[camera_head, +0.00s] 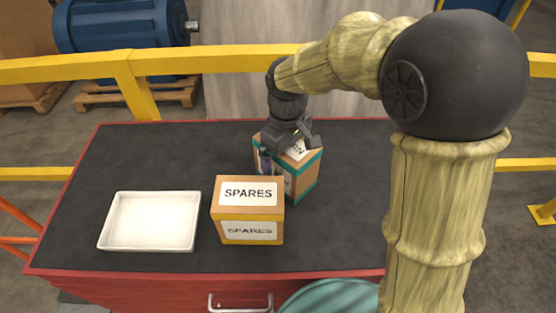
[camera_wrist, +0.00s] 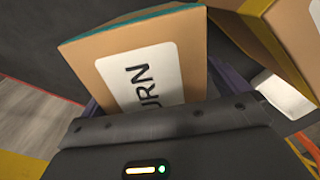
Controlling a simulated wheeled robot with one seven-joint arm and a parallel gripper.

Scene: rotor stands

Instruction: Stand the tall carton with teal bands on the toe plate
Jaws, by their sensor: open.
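The tall carton with teal bands (camera_head: 306,178) stands upright on the dark-topped bench, behind a yellow-banded SPARES carton that hides its lower front left. My gripper (camera_head: 288,150) is above the carton, pointing down. Its jaws are open, with dark purplish fingers at either side of the carton's top; I cannot tell whether they touch it. I cannot make out a toe plate in either view.
The SPARES carton (camera_head: 247,208) stands close in front and to the left. A shallow white tray (camera_head: 115,246) lies farther left. The bench top (camera_head: 150,155) is clear behind the tray. A yellow rail (camera_head: 225,62) runs behind the bench. Orange bars (camera_head: 18,221) show at the left.

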